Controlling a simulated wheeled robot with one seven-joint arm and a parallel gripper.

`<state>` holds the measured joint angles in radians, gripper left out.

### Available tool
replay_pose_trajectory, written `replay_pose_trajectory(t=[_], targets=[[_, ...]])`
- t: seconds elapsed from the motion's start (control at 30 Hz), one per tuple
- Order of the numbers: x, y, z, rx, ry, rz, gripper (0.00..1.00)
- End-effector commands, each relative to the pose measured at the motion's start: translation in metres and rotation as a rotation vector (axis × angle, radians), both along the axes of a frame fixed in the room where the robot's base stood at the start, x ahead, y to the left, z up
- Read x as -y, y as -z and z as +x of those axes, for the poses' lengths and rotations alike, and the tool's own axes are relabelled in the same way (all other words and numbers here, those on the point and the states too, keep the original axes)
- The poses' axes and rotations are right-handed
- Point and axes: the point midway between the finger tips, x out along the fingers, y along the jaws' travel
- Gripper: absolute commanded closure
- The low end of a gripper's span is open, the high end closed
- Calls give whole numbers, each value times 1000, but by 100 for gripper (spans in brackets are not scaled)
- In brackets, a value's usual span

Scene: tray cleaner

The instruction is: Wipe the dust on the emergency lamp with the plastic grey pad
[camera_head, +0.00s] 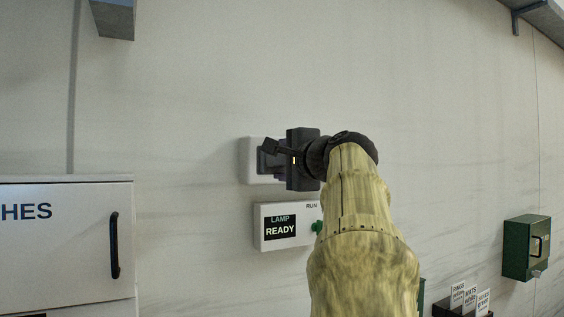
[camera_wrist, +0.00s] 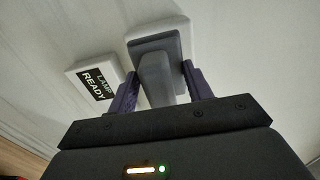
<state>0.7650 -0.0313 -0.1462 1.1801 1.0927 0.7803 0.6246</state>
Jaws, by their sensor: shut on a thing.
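The emergency lamp (camera_head: 246,160) is a white rounded box on the wall, above a white panel reading LAMP READY. My gripper (camera_head: 276,158) is in front of it and hides its right part. In the wrist view my gripper (camera_wrist: 160,82) is shut on the handle of the plastic grey pad (camera_wrist: 172,46). The pad's flat plate lies over the face of the lamp (camera_wrist: 150,28), with white lamp edges showing around it. Whether the plate touches the lamp is not clear. The pad (camera_head: 265,163) shows dark in the head view. No dust can be made out.
The LAMP READY panel (camera_head: 280,228) with a green knob (camera_head: 317,227) is just below the gripper. A white cabinet (camera_head: 60,240) stands at left. A green box (camera_head: 526,247) is on the wall at right, with a dark holder of labelled cards (camera_head: 462,309) lower down.

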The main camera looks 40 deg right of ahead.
Motion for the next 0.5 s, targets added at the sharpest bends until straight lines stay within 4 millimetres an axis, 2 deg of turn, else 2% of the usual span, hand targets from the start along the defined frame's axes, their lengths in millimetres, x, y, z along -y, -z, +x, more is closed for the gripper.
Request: replay_pose_trajectory(t=[0.5], targets=[[-8, 0, -29, 1, 0, 0, 68]])
